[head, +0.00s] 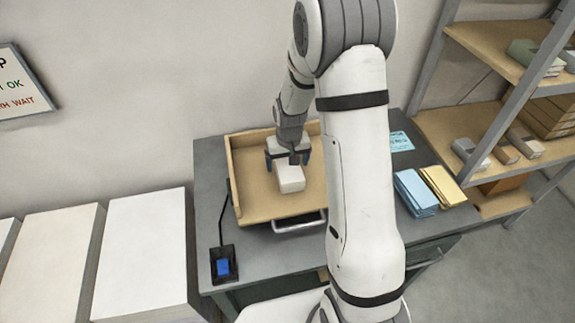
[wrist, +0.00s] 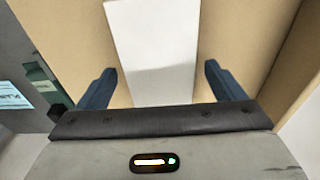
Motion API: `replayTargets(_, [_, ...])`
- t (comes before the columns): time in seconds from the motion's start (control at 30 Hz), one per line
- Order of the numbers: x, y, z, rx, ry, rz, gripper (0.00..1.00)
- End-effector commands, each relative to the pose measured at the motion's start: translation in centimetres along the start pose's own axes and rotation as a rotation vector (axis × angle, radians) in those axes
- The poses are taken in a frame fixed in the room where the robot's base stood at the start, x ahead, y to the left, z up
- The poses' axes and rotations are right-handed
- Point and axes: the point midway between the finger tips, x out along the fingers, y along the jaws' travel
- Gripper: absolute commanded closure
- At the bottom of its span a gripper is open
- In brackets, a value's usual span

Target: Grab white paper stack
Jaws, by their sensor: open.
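The white paper stack (head: 291,179) lies in a shallow tan wooden tray (head: 250,213) on the grey table. It also shows in the wrist view (wrist: 152,45) as a white block running up from between my fingers. My gripper (head: 288,160) is over the far part of the stack, pointing down. In the wrist view my gripper (wrist: 158,84) has its two blue fingers apart, one on each side of the stack, with a gap on both sides. The far end of the stack is hidden under my gripper.
Blue (head: 415,191) and yellow (head: 442,186) paper stacks lie on the table right of my arm. A blue-buttoned box (head: 223,265) sits at the table's front left. Shelves (head: 470,130) stand at right, tall white stacks (head: 140,250) at left. The tray walls surround my gripper.

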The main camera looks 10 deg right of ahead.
Motion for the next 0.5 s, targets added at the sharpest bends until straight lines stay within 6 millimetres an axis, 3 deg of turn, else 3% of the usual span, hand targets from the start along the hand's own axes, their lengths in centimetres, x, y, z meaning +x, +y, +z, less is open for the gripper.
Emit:
replayTargets(0.2, [2.0, 0.0, 0.0, -0.001, -0.001, 0.0, 0.11])
replayTargets(0.5, [2.2, -0.1, 0.0, -0.001, 0.001, 0.0, 0.14])
